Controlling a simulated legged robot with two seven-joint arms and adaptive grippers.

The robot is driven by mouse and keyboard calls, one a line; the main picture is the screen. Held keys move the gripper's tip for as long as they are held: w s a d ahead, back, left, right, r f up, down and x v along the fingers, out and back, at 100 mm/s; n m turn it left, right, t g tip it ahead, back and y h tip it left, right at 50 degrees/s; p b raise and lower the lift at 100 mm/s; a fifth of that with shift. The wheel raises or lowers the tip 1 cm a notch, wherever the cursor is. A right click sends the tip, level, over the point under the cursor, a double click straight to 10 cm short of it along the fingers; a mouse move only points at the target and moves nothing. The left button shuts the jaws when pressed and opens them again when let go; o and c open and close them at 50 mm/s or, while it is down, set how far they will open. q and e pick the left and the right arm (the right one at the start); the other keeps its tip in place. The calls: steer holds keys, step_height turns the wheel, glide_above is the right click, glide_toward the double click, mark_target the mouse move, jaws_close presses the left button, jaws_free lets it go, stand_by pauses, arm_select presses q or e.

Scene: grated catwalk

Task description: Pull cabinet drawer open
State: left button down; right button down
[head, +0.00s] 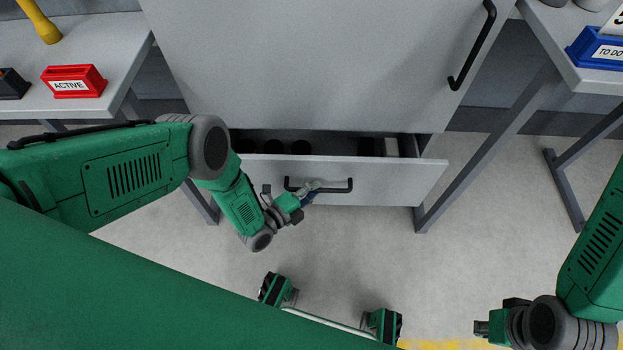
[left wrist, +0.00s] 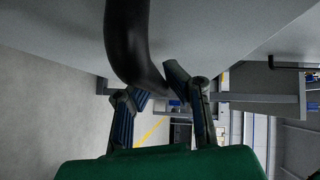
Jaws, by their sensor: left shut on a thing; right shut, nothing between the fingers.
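The cabinet drawer (head: 400,180) is partly open in the head view, pulled out below the cabinet's large grey front. A black bar handle (head: 341,187) runs across the drawer front. My left gripper (head: 309,188) is shut on the left part of this handle. In the left wrist view, the dark handle (left wrist: 127,40) comes down between the two fingers of my left gripper (left wrist: 153,90). My right gripper (head: 481,328) is low at the right of the head view, shut and empty, away from the cabinet.
Several dark round items (head: 273,147) and a pale block (head: 391,147) lie inside the drawer. The grey cabinet front (head: 300,60) has its own black handle (head: 474,45). Tables flank it, with a red ACTIVE box (head: 74,72) and a blue TO DO box (head: 600,60). Floor before the drawer is clear.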

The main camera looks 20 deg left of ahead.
arm_select(q)
steer(key=s+d+p, duration=0.2)
steer(key=s+d, duration=0.1)
steer(key=s, duration=0.7)
steer(key=shift+s+p, duration=0.25)
steer(key=shift+p, duration=0.15)
steer(key=c, duration=1.6)
jaws_free()
steer(key=shift+w+d, duration=0.1)
steer(key=shift+w, duration=0.05)
steer(key=shift+o, duration=0.2)
steer(key=v, duration=1.2)
steer(key=shift+f, duration=0.1)
